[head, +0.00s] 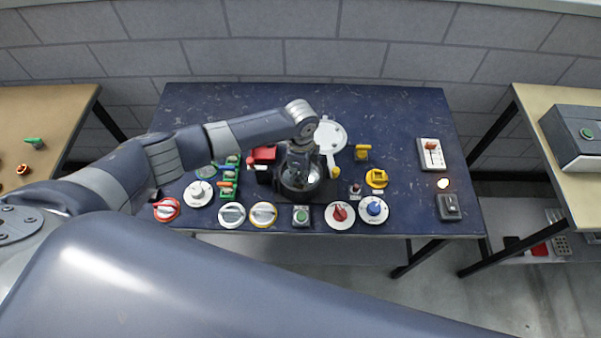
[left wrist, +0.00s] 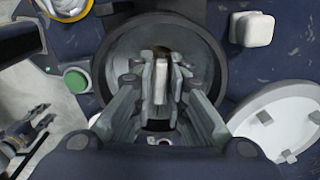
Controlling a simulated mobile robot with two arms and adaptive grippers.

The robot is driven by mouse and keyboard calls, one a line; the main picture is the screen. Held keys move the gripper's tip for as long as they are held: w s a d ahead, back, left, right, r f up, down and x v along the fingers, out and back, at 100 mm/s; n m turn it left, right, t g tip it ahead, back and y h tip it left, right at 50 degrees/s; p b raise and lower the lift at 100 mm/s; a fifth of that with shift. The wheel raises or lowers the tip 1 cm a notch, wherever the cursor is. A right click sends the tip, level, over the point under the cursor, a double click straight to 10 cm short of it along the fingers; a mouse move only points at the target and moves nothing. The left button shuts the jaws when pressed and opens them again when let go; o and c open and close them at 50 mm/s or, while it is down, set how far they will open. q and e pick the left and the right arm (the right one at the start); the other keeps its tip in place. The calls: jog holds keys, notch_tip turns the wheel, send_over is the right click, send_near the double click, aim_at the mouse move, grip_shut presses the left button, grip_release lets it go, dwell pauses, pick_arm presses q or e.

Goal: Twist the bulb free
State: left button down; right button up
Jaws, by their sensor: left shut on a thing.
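My left gripper (head: 300,172) reaches down into a round dark housing (left wrist: 92,62) near the front middle of the blue table. In the left wrist view, the left gripper (left wrist: 161,82) is shut on a narrow pale piece inside the housing, which I take for the bulb (left wrist: 160,78). The fingers hide most of it, so its seating at the bottom cannot be seen. The housing also shows in the head view (head: 301,192). A dark two-fingered gripper, likely my right one (left wrist: 30,132), shows small at the left edge of the wrist view.
A green button (head: 301,216) and several round knobs line the table's front edge. A white round plate (head: 330,136) lies behind the housing. A red block (head: 264,154) is to its left. A small lit lamp (head: 443,183) glows at the right. The table's back is clear.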

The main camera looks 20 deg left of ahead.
pick_arm(q)
jog(key=n+p, duration=0.2)
jog(key=n, duration=0.1)
jog(key=shift+r, duration=0.15)
jog(key=n+p, duration=0.1)
jog(key=n, duration=0.2)
jog(key=shift+p, duration=0.35)
jog(key=c, duration=1.6)
grip_release()
jog(key=shift+r, duration=3.65)
